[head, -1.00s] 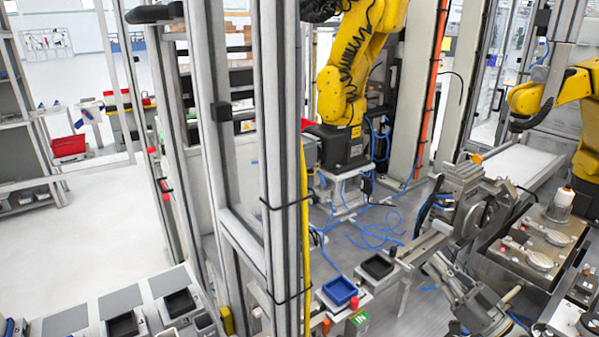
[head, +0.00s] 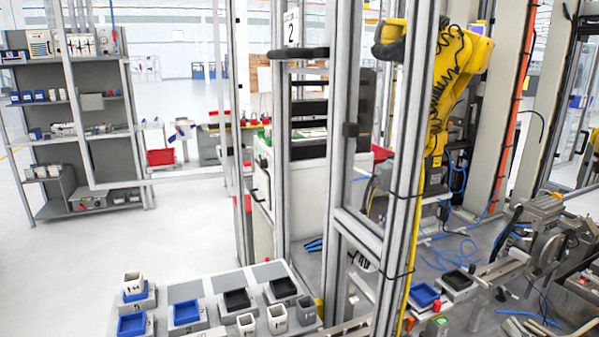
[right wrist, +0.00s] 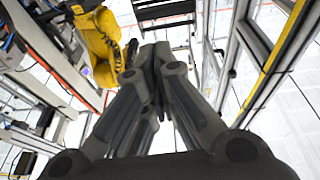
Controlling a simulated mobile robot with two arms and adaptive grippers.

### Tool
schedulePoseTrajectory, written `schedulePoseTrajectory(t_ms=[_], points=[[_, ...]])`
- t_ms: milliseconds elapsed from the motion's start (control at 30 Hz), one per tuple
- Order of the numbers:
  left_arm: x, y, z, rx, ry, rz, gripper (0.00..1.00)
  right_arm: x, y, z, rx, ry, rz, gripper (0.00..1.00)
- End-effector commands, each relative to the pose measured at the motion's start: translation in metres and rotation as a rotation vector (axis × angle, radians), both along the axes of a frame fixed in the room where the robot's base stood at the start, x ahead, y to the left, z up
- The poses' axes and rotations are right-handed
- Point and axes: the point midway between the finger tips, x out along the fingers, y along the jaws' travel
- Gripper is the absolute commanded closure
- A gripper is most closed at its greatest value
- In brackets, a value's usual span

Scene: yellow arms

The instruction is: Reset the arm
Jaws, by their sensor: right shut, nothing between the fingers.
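My right gripper (right wrist: 153,62) fills the middle of the right wrist view. Its dark grey fingers are brought together at the tips, with nothing between them. Beyond the fingertips are open floor and a dark rack; the fingers touch nothing that I can see. In the head view only grey parts at the lower right edge may belong to my right arm, and I cannot make out its fingers there. My left gripper is in neither view.
Metal frame posts (head: 341,130) stand close in front. A yellow robot arm (head: 440,110) is behind them; it also shows in the right wrist view (right wrist: 100,42). A table with several small trays (head: 185,312) is at the lower left. A grey shelf (head: 85,135) stands beyond clear floor.

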Motion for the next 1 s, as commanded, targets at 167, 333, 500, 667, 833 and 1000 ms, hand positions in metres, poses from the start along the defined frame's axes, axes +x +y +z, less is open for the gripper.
schedulePoseTrajectory(t_ms=[167, 333, 500, 667, 833, 1000], points=[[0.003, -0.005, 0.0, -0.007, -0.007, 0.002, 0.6, 0.0, -0.014, -0.043, -0.032, 0.074, -0.066, 1.0], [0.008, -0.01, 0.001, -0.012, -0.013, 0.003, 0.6, -0.004, -0.027, -0.095, -0.074, 0.17, -0.136, 1.0], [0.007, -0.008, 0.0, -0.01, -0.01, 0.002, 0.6, -0.018, -0.039, -0.169, -0.122, 0.31, -0.217, 1.0], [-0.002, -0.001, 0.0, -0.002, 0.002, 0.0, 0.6, -0.054, -0.043, -0.273, -0.186, 0.526, -0.304, 1.0], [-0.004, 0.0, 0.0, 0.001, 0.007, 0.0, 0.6, -0.117, -0.026, -0.387, -0.258, 0.795, -0.358, 1.0], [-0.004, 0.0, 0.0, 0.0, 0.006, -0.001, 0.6, -0.198, 0.014, -0.482, -0.323, 1.065, -0.359, 1.0]])
